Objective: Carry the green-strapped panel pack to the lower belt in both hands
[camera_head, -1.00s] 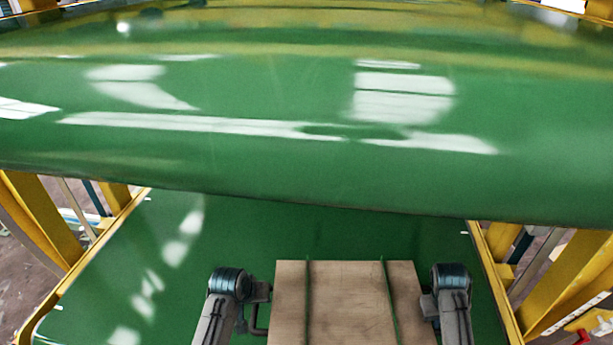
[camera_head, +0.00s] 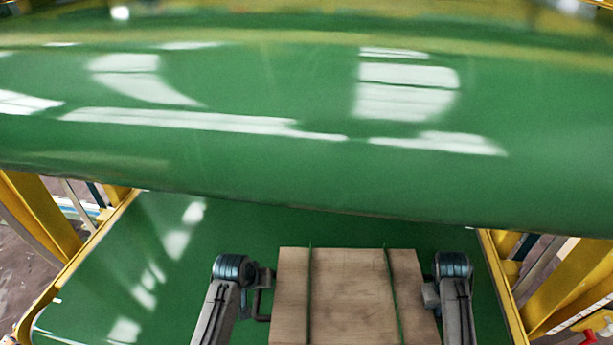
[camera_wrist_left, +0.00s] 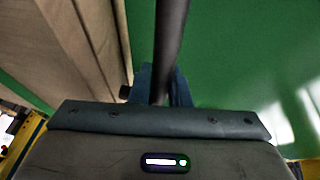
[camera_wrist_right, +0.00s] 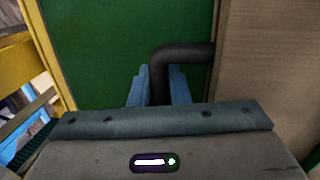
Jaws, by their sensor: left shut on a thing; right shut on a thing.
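The panel pack (camera_head: 348,300) is a light wooden block with two green straps, at the bottom centre of the head view. It is held between my two arms, over the lower green belt (camera_head: 230,235). My left gripper (camera_wrist_left: 165,95) is shut on a dark handle at the pack's left side. My right gripper (camera_wrist_right: 160,90) is shut on a dark bent handle at its right side. The pack's side face also shows in the right wrist view (camera_wrist_right: 255,60). The pack's underside is hidden, so I cannot tell whether it touches the belt.
A large glossy green upper belt (camera_head: 300,150) spans the top of the head view, in front of and above the pack. Yellow frame rails (camera_head: 85,250) edge the lower belt on both sides. The lower belt's surface left of the pack is clear.

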